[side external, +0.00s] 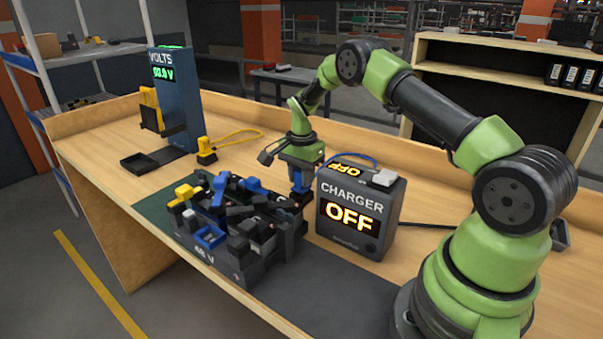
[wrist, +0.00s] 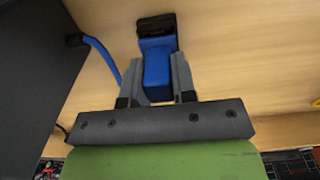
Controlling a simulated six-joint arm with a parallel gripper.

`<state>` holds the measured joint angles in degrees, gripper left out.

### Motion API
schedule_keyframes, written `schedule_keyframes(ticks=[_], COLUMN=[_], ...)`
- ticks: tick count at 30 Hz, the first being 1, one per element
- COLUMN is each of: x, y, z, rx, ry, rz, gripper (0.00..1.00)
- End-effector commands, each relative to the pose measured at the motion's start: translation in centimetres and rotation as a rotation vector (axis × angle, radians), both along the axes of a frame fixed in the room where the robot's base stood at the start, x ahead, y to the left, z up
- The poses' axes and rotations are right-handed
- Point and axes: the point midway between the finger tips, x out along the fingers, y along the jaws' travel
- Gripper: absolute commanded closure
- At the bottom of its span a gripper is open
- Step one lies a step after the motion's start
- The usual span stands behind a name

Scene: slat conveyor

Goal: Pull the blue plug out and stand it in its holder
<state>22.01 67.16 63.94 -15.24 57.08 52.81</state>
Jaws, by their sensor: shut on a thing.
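My gripper (side external: 302,166) is shut on the blue plug (side external: 299,182), between the battery box and the charger. In the wrist view the plug (wrist: 157,65) sits between the two fingers (wrist: 158,80), with a black part (wrist: 156,24) at its far end. I cannot tell whether that black part is the plug's nose or a holder. In the side view something dark is at the plug's lower end, partly hidden by the battery clutter. A blue cable (side external: 352,156) arcs from my gripper area over the charger (side external: 350,208), whose display reads OFF.
The battery box (side external: 213,258), marked 48 V, has several black blocks and blue and yellow pieces on top. A blue meter tower (side external: 178,110) marked VOLTS, a yellow plug (side external: 206,153) and a black tray (side external: 145,162) stand at the left. Bare wood lies behind my gripper.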

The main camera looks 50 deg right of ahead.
Motion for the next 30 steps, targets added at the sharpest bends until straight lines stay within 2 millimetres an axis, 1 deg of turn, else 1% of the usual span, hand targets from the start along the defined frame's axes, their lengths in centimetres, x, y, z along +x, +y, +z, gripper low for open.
schedule_keyframes(ticks=[7, 8, 9, 11, 19, 22, 26, 30], x=[0.0, 0.0, 0.0, 0.0, 0.0, 0.0, 0.1, 0.1], y=[0.0, 0.0, 0.0, 0.0, 0.0, 0.0, 0.0, 0.0], z=[-0.7, -0.6, -0.6, -0.6, -0.5, 0.2, 2.3, 5.2], rx=[0.000, 0.000, 0.000, 0.000, 0.000, -0.001, -0.002, -0.002], ry=[0.001, 0.000, 0.000, 0.000, 0.000, -0.002, -0.004, -0.006], rz=[0.000, 0.000, 0.000, 0.000, 0.000, 0.000, 0.000, -0.001], gripper=[1.00, 0.68, 0.59, 0.45, 0.45, 0.45, 0.45, 0.45])
